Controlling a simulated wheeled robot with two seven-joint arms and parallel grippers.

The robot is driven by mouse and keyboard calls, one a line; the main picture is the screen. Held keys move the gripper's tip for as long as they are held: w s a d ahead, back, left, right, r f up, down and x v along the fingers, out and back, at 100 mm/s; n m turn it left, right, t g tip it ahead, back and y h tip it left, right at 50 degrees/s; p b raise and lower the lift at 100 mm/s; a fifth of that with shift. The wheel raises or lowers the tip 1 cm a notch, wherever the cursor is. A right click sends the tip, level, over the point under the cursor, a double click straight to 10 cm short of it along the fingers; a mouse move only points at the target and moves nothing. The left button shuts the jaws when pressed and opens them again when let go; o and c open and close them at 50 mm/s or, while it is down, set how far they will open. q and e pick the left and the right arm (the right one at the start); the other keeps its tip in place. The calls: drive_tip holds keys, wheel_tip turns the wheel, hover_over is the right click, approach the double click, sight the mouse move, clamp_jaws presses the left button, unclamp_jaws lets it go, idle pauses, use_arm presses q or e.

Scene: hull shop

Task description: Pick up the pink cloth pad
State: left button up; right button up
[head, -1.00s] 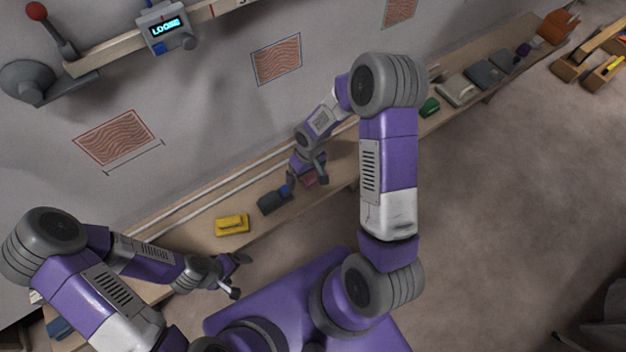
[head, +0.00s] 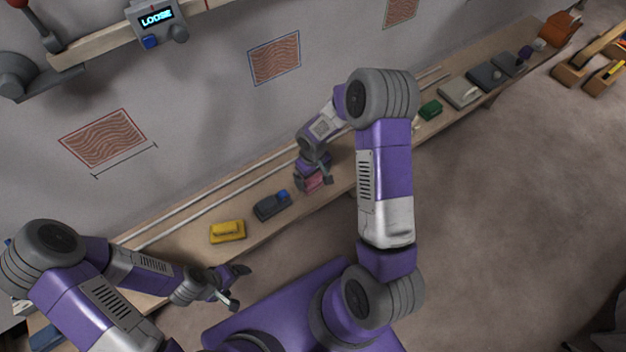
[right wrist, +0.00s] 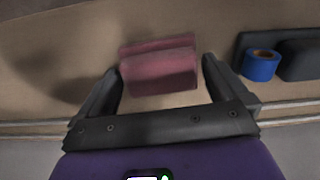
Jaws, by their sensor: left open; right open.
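The pink cloth pad (head: 313,182) lies on the long wooden bench, partly hidden by my right gripper in the head view. In the right wrist view the pink cloth pad (right wrist: 158,66) lies between and just beyond the two open fingers. My right gripper (head: 314,183) is open over the pad; in the right wrist view its fingers (right wrist: 160,85) stand one on each side, with a gap showing. My left gripper (head: 236,286) is open and empty, in front of the bench edge at the lower left.
A dark block with a blue tape roll (right wrist: 262,65) sits close beside the pad. A yellow block (head: 228,231) lies further left on the bench (head: 190,243). A green block (head: 430,110) and grey pads (head: 460,93) lie further right. White rails (head: 215,190) run along the wall side.

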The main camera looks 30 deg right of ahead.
drive_tip(key=c, duration=0.9)
drive_tip(key=shift+o, duration=0.2)
drive_tip(key=shift+r, duration=0.15)
wheel_tip(320, 180, up, 10)
drive_tip(key=p, duration=0.3)
drive_tip(key=shift+p, duration=0.3)
